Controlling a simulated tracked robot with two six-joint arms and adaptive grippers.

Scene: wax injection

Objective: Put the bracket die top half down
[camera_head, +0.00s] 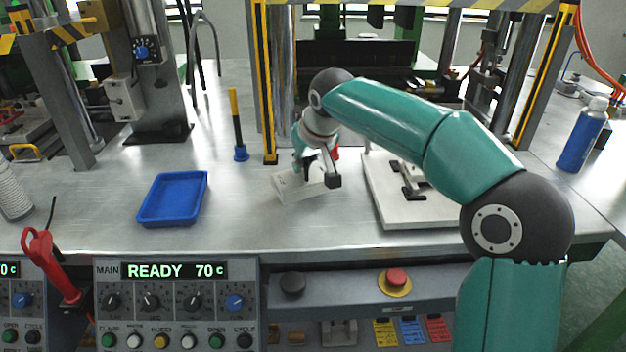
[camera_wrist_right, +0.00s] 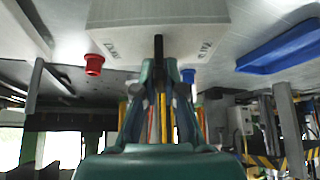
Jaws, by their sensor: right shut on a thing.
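The bracket die top half (camera_head: 298,188) is a pale grey block near the middle of the table in the head view. My right gripper (camera_head: 322,170) is shut on it from above, and the gripper and arm hide part of it. In the right wrist view the block (camera_wrist_right: 158,22) fills the top middle, with a dark bar between the fingers (camera_wrist_right: 158,75) of my right gripper. I cannot tell whether the block touches the table. My left gripper is not in view.
A pale plate with dark fittings (camera_head: 420,211) lies to the right, partly behind my arm. A blue tray (camera_head: 146,214) is at the left. A blue-based tool (camera_head: 240,153) stands behind. A blue bottle (camera_head: 582,140) is at far right. The table between tray and block is clear.

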